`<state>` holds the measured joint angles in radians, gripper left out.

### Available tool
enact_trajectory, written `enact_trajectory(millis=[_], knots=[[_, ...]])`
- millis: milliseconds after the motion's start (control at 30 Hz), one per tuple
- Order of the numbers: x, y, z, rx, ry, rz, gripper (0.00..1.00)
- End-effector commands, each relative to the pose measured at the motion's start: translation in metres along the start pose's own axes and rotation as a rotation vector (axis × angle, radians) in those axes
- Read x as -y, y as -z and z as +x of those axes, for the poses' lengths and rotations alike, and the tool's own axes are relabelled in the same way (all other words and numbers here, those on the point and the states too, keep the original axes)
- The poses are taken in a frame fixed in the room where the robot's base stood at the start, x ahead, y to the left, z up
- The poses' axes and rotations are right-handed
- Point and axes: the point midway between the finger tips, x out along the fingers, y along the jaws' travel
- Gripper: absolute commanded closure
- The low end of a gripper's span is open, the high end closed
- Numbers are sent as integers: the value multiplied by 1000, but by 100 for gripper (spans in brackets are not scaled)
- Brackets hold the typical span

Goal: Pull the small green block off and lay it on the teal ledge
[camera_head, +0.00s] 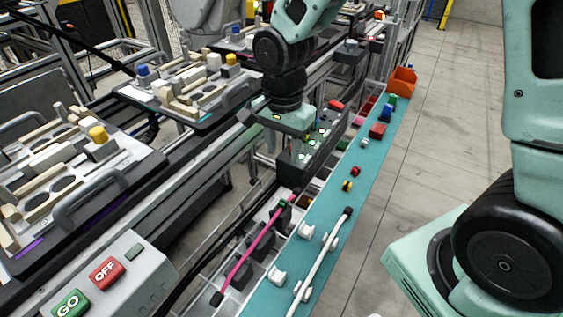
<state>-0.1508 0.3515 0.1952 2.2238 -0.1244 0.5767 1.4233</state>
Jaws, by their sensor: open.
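My gripper (297,143) hangs from the wrist at upper centre, pointing down in front of a dark fixture box (328,152) with several small green spots. It is open, and I see nothing held in it; its fingertips are small and partly lost against the box. A small green block (283,204) sits at the upper end of a pink cable, below my gripper and apart from it. Another green piece (392,98) is at the far end of the ledge. I cannot tell for certain which is the task's block. The teal ledge (322,212) runs diagonally up the right side of the fixtures.
On the ledge are a white cable (322,256), white clips (306,231), a yellow-black piece (347,185), red blocks (377,130), a blue block (388,111) and an orange bin (402,81). Pallets (190,83) stand left, a GO/OFF panel (118,258) lower left. Mid-ledge has bare patches.

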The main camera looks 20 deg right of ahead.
Motion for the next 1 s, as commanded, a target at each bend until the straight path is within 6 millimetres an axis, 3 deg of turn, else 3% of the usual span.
enact_trajectory(millis=[167,800,1000], knots=[[0,0,21,2,-3,0,57],[-1,-1,140,1,-3,-3,57],[0,-1,163,1,0,-3,57]])
